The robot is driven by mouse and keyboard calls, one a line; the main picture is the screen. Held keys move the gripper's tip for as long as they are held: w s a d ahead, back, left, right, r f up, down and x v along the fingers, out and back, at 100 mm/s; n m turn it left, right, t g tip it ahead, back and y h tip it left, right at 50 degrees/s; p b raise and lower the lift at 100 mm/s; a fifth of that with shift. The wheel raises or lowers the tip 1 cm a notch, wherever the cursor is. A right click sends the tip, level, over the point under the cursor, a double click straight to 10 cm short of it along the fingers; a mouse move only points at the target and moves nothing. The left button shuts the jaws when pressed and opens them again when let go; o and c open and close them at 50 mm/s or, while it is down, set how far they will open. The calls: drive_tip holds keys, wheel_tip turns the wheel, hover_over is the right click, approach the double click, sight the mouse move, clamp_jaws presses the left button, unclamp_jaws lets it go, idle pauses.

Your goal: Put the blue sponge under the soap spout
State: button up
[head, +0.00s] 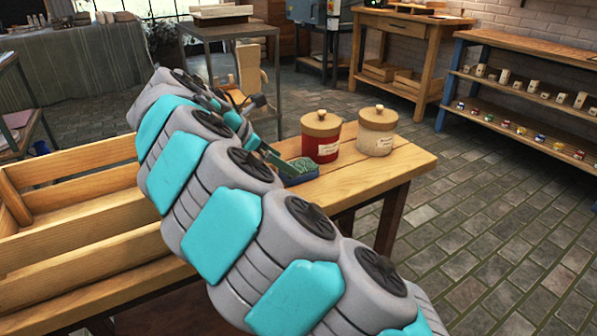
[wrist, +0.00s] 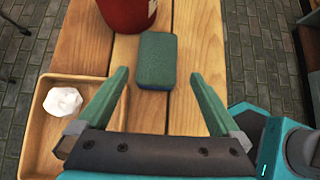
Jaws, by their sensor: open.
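The sponge (wrist: 155,60) has a green top over a blue lower part and lies flat on the wooden table (wrist: 197,45). It also shows in the head view (head: 303,170), partly hidden by my gripper. My gripper (wrist: 158,76) is open and empty. Its two green fingers point towards the sponge, one to each side of its near end, and I see no contact. In the head view my gripper (head: 275,157) is mostly hidden behind my arm. I cannot make out a soap spout in either view.
A red jar (head: 321,137) and a cream jar (head: 376,131), both lidded, stand just beyond the sponge. A wooden tray (wrist: 40,150) holding a white lump (wrist: 62,101) is left of my gripper. Wooden compartments (head: 80,237) fill the table's left. A shelf (head: 520,95) stands far right.

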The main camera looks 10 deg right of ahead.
drive_tip(key=x, duration=0.5)
drive_tip(key=shift+w, duration=0.25)
drive_tip(key=shift+c, duration=0.2)
drive_tip(key=c, duration=1.3)
drive_tip(key=shift+r, duration=0.1)
drive_tip(key=shift+c, duration=0.2)
drive_tip(key=shift+a+r, duration=0.1)
